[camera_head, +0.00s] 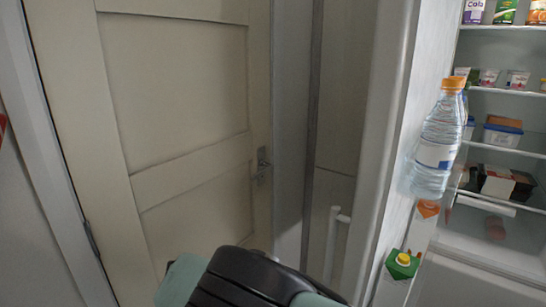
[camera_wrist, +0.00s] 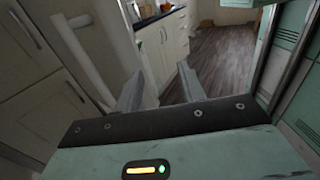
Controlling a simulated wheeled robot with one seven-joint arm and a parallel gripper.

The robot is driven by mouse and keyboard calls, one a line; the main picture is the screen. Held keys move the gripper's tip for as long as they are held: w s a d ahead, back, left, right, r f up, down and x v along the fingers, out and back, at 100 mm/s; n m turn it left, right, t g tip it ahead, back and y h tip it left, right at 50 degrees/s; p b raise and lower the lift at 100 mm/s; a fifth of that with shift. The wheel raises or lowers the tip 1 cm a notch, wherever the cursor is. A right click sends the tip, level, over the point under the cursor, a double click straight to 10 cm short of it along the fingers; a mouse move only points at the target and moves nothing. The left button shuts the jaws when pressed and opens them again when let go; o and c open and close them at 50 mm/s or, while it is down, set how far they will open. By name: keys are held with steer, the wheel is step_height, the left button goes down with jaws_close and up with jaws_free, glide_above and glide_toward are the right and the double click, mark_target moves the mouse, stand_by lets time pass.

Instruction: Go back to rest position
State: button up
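My gripper (camera_wrist: 160,72) shows in the wrist view with its two grey fingers spread apart and nothing between them. It points over the floor toward a row of cabinets, touching nothing that I can see. In the head view, a dark and pale green part of my arm is at the bottom centre. The fingers do not show in that view.
A closed cream door (camera_head: 190,90) stands at left. The fridge (camera_head: 480,265) is open at right, its shelves stocked; a water bottle (camera_head: 437,150) and a green carton (camera_head: 400,265) are beside it. The wrist view shows white cabinets (camera_wrist: 165,45), a white rail (camera_wrist: 80,55) and clear wooden floor (camera_wrist: 222,55).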

steer(key=s+d+r+m+y, duration=0.4)
steer(key=s+d+r+y, duration=0.1)
steer(key=s+y, duration=0.4)
steer(key=s+d+r+m+t+y, duration=0.1)
steer(key=s+d+r+m+y, duration=0.3)
steer(key=s+d+y, duration=0.3)
steer(key=s+m+y, duration=0.1)
steer(key=s+y, duration=0.1)
steer(key=shift+r+t+y, duration=0.3)
steer(key=shift+r, duration=0.05)
